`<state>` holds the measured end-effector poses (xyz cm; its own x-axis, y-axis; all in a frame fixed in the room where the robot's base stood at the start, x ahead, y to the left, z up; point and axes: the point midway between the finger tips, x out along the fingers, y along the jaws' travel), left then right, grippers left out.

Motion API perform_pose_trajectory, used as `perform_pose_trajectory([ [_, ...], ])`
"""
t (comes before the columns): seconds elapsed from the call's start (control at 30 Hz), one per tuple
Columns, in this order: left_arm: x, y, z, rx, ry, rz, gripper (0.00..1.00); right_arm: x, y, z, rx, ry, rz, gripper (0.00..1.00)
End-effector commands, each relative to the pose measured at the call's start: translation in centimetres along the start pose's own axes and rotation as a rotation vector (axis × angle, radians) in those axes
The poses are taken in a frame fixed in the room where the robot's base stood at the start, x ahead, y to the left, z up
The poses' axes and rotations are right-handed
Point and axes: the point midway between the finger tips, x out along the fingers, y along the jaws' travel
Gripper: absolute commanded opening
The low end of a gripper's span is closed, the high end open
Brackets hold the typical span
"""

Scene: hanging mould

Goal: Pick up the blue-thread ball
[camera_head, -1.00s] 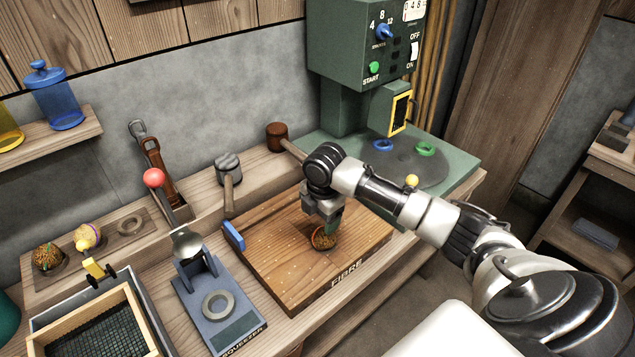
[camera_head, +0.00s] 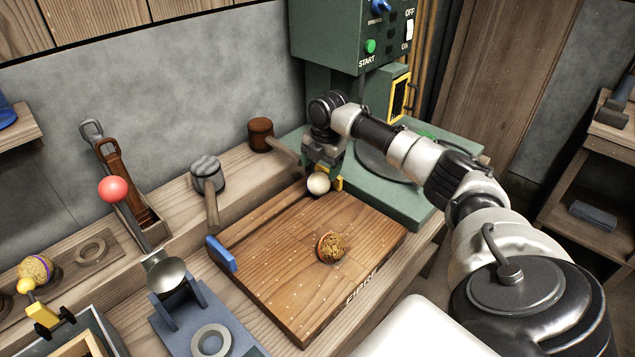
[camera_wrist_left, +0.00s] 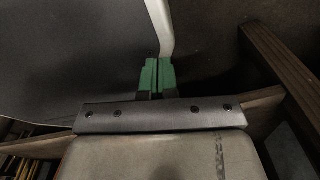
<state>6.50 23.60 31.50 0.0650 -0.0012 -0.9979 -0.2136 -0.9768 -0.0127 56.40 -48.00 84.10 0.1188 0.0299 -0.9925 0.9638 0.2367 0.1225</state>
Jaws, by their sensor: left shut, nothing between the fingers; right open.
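A brown fibre ball (camera_head: 331,247) with an orange band lies on the wooden board (camera_head: 275,262); I see no clear blue thread on it. Another ball (camera_head: 36,269) with purplish and yellow threads sits on the shelf at the far left. Part of a darker ball (camera_head: 3,303) shows at the left edge. My right gripper (camera_head: 322,172) is open at the board's back right corner, just above a white round knob (camera_head: 318,184), apart from the fibre ball. My left gripper (camera_wrist_left: 157,76) shows only in the left wrist view, with its green fingers shut and empty.
A yellow block (camera_head: 332,178) is beside the white knob and a blue block (camera_head: 221,253) is on the board's left edge. A green machine (camera_head: 350,38) stands behind. A mallet (camera_head: 208,180), a red knob (camera_head: 112,189) and a grey squeezer (camera_head: 200,320) are to the left.

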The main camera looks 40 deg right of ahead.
Motion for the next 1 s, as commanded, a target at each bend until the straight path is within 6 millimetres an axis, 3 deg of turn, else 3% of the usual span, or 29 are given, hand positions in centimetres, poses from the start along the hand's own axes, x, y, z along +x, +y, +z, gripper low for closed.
perform_pose_trajectory([
  [0.43,0.3,-0.4,-2.5,0.000,0.041,-0.005,0.00,5.2,-0.2,-0.4,0.002,0.001,-0.001,0.73],
  [0.73,0.3,-0.3,-2.0,-0.001,0.033,-0.004,0.00,5.7,-0.2,-0.3,0.000,-0.001,0.001,0.73],
  [1.0,0.3,-0.2,-1.5,-0.001,0.024,-0.003,0.00,5.7,-0.2,-0.3,0.001,-0.001,0.001,0.38],
])
